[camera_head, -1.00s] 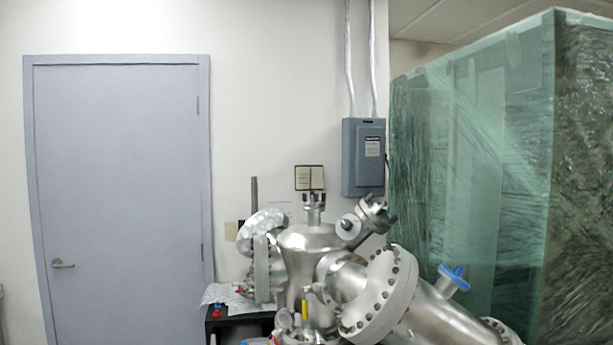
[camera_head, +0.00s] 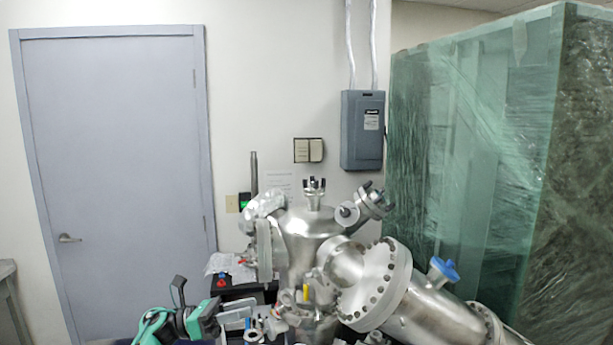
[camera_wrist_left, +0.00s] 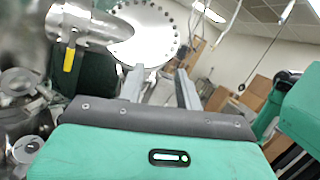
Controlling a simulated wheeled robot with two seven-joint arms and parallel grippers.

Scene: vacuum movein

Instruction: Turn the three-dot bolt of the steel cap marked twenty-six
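The steel vacuum chamber (camera_head: 310,235) stands at lower middle in the head view, with several flanges and ports. No number or dot mark is legible, so I cannot tell which cap is twenty-six or which bolt has three dots. My left gripper (camera_head: 243,318) is low at the chamber's left front. In the left wrist view its two grey fingers (camera_wrist_left: 160,88) are apart with nothing seen between them. Beyond them is a round steel flange (camera_wrist_left: 150,40) with a ring of bolt holes. My right gripper is in neither view.
A yellow-handled part (camera_wrist_left: 69,57) hangs by a steel tube in the wrist view. A green wrapped enclosure (camera_head: 480,170) stands behind on the right. A door (camera_head: 115,170) and open wall are left.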

